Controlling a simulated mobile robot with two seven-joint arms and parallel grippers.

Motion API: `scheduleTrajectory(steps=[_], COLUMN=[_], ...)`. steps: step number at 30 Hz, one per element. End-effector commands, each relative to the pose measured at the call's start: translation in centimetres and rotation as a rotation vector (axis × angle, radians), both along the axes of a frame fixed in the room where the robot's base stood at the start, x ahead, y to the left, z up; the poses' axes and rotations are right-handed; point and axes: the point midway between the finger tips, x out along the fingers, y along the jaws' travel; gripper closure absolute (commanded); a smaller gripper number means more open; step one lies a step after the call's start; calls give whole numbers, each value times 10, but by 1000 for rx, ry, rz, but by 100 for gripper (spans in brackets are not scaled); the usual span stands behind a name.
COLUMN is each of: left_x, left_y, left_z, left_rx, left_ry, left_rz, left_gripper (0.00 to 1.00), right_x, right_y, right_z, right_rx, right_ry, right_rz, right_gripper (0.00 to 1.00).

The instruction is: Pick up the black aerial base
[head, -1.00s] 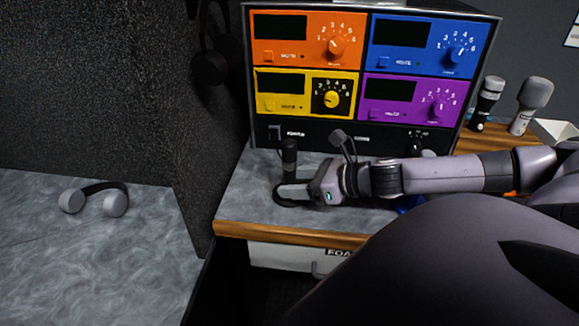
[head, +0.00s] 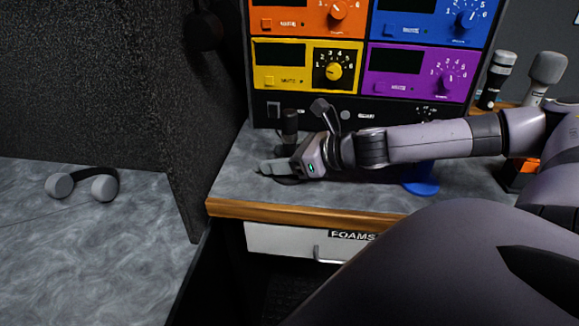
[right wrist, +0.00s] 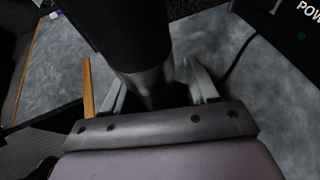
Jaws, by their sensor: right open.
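The black aerial base (head: 290,124) stands upright on the grey counter in the head view, a dark post whose lower part is partly hidden by my right gripper. My right gripper (head: 268,167) is open, its fingers low in front of the post and pointing left. In the right wrist view a large black cylinder (right wrist: 122,35), apparently the post, rises beyond and between the open fingers (right wrist: 156,80). Whether a finger touches it I cannot tell. My left gripper is not in view.
A rack with orange, blue, yellow and purple panels (head: 360,92) stands behind. A blue object (head: 421,187) lies under my right arm. Microphones (head: 545,70) stand at the right. A dark partition (head: 185,150) borders the counter's left; headphones (head: 83,184) lie beyond.

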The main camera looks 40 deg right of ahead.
Motion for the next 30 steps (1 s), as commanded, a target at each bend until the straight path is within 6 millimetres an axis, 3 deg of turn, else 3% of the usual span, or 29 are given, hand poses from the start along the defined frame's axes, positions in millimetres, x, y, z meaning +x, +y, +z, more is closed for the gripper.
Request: scheduleTrajectory(steps=[1,2,6,7,20,30], left_x=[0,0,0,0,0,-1], left_y=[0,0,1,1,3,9], left_z=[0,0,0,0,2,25], left_rx=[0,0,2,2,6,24], left_ry=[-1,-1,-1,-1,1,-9], left_rz=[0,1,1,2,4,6], left_gripper=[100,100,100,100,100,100], right_x=[0,0,0,0,1,5], right_y=[0,0,0,0,0,-5], right_z=[0,0,0,0,6,40], right_rx=[0,0,0,0,-1,-1], right_ry=[0,0,0,0,-3,-5], right_rz=[0,0,0,0,1,-3], right_gripper=[42,48,94,100,100,100])
